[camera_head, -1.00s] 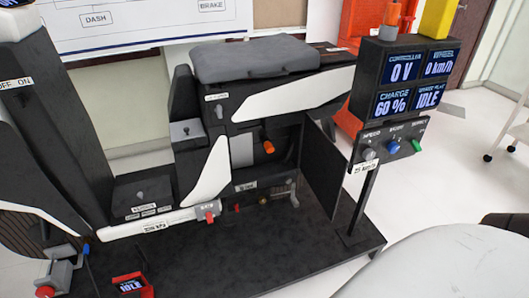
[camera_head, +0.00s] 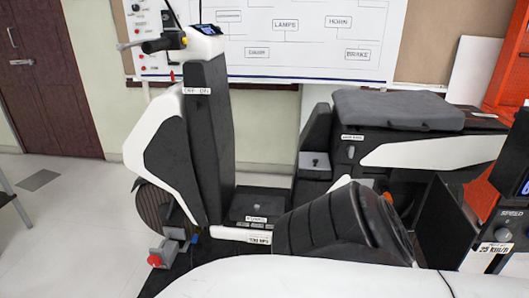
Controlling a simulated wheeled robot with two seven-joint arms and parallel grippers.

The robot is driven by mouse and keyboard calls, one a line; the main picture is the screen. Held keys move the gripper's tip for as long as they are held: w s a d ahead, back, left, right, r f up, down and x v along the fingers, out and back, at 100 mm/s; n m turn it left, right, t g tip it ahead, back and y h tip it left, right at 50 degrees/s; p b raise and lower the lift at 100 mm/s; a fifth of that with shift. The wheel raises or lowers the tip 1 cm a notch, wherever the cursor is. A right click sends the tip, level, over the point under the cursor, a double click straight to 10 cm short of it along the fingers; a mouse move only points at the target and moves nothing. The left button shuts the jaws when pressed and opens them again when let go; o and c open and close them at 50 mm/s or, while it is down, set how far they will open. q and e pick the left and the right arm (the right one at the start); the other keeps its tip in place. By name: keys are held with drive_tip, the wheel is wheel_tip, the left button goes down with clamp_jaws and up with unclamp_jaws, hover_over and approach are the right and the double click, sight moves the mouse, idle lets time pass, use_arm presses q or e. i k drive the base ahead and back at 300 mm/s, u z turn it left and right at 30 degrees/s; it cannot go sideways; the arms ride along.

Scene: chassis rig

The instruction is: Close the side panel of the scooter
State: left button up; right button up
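The scooter (camera_head: 205,120) stands side-on, with its grey seat (camera_head: 398,109) at the right. The dark side panel (camera_head: 441,225) stands swung outward at the right of the open bay below the seat. A dark ribbed part of my arm (camera_head: 335,225) hides most of the bay and the panel's lower left side. An orange part (camera_head: 388,197) inside the bay shows just above my arm. Neither of my grippers is in view.
A post with a speed label (camera_head: 494,248) and a partly cut-off display stands close right of the panel. The front wheel and a red-ended clamp (camera_head: 154,261) are at left. A wiring board (camera_head: 300,35) hangs behind.

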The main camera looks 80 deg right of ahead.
sight(445, 235)
drive_tip(key=u, duration=0.05)
drive_tip(key=k, duration=2.2)
drive_tip(key=z, duration=2.4)
drive_tip(key=k, duration=0.45)
drive_tip(key=u, duration=1.9)
drive_tip(key=i, duration=1.25)
drive_tip(key=z, duration=2.15)
drive_tip(key=i, duration=0.2)
drive_tip(key=u, duration=0.15)
